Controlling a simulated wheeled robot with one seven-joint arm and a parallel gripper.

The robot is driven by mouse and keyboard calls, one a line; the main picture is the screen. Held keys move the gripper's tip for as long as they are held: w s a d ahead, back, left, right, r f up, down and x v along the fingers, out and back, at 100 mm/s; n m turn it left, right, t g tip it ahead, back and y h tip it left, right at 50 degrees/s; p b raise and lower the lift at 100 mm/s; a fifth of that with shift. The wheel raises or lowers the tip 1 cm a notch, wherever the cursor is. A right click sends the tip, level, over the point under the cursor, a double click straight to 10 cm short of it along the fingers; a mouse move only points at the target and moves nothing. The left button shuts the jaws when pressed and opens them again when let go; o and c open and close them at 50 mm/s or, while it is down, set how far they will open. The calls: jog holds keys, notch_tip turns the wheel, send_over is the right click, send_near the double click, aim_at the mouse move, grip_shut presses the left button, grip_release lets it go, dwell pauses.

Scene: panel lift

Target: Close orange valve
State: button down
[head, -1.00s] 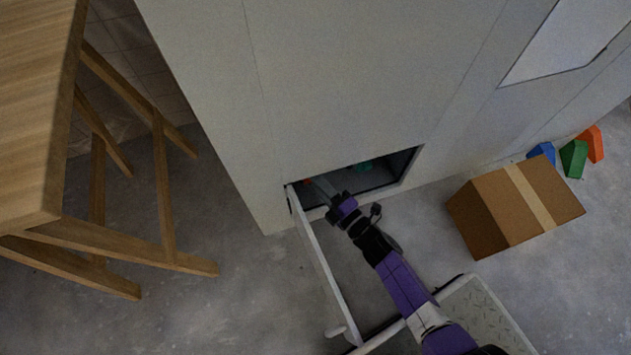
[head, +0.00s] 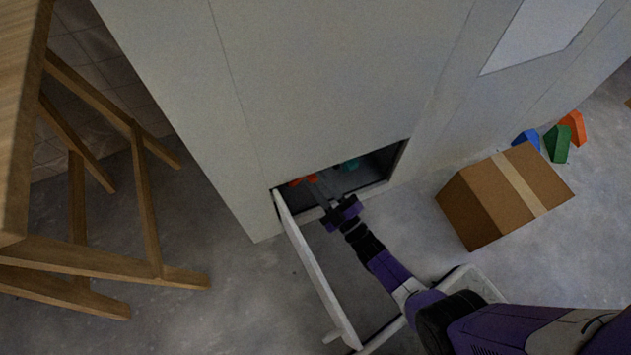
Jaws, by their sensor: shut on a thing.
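The orange valve (head: 296,182) shows as a small orange patch inside the low opening in the grey wall, near its left side. My gripper (head: 312,183) reaches into the opening from the front. Its fingers are at the orange valve and shut on it; the fingertips and most of the valve are partly hidden by the opening's upper edge. A teal part (head: 349,164) sits further right and deeper in the opening.
A wooden table (head: 22,120) stands at left.

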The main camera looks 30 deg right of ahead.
jog(key=shift+d+f+m+h, duration=0.2)
jog(key=shift+f+m+h, duration=0.1)
jog(key=shift+m, duration=0.4)
jog(key=shift+s+f+m, duration=0.1)
jog(key=shift+m, duration=0.2)
jog(key=c, duration=1.1)
grip_release()
jog(key=v, duration=0.7)
jog(key=shift+s+f, duration=0.2)
jog(key=shift+s, duration=0.15)
jog(key=shift+c, duration=0.5)
